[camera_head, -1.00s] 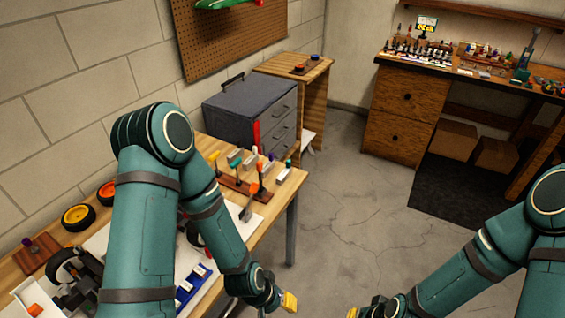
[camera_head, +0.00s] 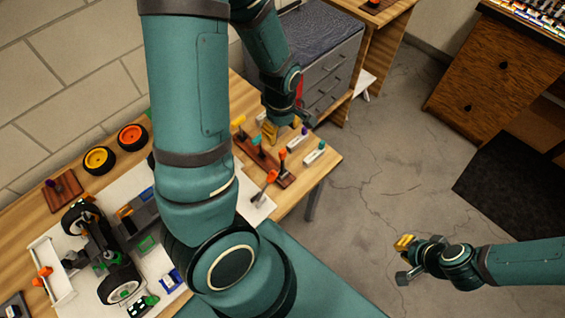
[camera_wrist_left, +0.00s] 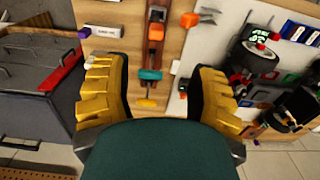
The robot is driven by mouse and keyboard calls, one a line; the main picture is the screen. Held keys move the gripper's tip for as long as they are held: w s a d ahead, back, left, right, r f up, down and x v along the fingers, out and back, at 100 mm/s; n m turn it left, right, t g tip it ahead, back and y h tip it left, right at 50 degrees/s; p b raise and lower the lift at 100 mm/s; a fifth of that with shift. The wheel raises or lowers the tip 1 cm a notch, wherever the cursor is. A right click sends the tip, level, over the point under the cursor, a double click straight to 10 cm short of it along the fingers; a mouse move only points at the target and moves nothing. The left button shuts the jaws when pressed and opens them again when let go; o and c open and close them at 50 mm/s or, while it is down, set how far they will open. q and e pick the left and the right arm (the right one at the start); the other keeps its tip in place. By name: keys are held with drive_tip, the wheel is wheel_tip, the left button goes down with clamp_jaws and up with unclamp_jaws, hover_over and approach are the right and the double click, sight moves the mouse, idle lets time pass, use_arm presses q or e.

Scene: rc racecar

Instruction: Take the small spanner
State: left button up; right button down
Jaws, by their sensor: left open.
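My left gripper (camera_head: 284,130) is over the far end of the workbench, above the tool rack (camera_head: 286,181). In the left wrist view it (camera_wrist_left: 155,75) is open, with its yellow fingers apart on either side of the rack (camera_wrist_left: 153,50) and nothing held between them.
The car chassis (camera_head: 95,245) lies on the bench at left, with two orange-rimmed wheels (camera_head: 100,160) behind it. A grey drawer cabinet (camera_head: 330,65) stands just beyond the rack. White labelled blocks (camera_head: 316,154) sit beside the rack.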

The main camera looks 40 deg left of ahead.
sight(282, 151)
use_arm(q)
wheel_tip(282, 151, down, 8)
drive_tip(key=shift+r+b, duration=0.1)
drive_tip(key=shift+b, duration=0.5)
drive_tip(key=shift+w+f, duration=0.15)
drive_tip(key=shift+f, duration=1.25)
drive_tip(key=shift+w+f, duration=0.15)
drive_tip(key=shift+f, duration=1.25)
clamp_jaws()
